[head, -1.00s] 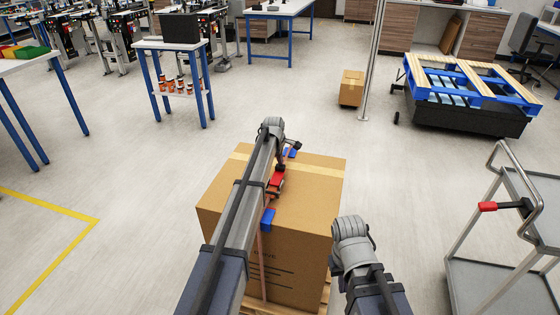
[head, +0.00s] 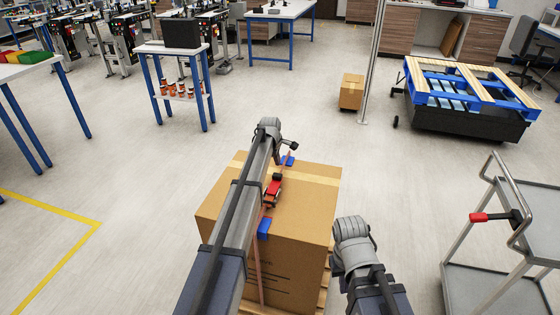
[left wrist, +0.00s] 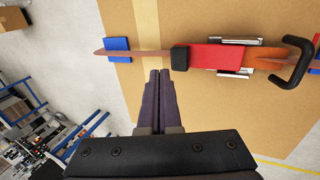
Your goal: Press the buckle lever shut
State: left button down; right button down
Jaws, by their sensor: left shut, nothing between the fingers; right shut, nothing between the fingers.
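The strap buckle sits on top of the large cardboard box (head: 312,192). Its red lever (head: 273,190) has a black end and also shows in the left wrist view (left wrist: 212,57), beside metal side plates (left wrist: 235,42). From these views I cannot tell how far the lever is raised. An orange-brown strap (left wrist: 150,52) runs through the buckle. My left gripper (left wrist: 159,72) is shut and empty. In the left wrist view its fingertips lie near the strap and left of the lever's black end, apart from it in the picture. My right gripper's fingers are not visible.
Blue edge protectors (head: 263,228) sit under the strap at the box edges. A black U-shaped handle (left wrist: 290,65) lies at the right in the left wrist view. A grey trolley (head: 490,285) stands at the right. Open floor lies left of the box.

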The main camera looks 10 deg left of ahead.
aim_at(277, 175)
pick_arm(q)
notch_tip(277, 175, up, 9)
jog(key=p, duration=0.8)
jog(key=s+d+m+g, duration=0.1)
jog(key=s+d+m, duration=0.25)
jog(key=s, duration=0.35)
jog(key=s+d+f+m, duration=0.1)
jog(key=s+d+m, duration=0.2)
jog(key=s+d, duration=0.35)
jog(key=s+d+m+g, duration=0.1)
jog(key=s+d+m, duration=0.2)
jog(key=s, duration=0.6)
jog(key=s+d+m+g, duration=0.1)
jog(key=s+m, duration=0.5)
jog(key=s, duration=0.6)
jog(key=s+d+m+g+y, duration=0.1)
jog(key=s+d+m, duration=0.3)
jog(key=s, duration=0.8)
jog(key=shift+m+g+y, duration=0.3)
jog(key=shift+m+g, duration=0.1)
jog(key=shift+m, duration=0.55)
jog(key=c, duration=1.6)
grip_release()
jog(key=shift+f, duration=0.15)
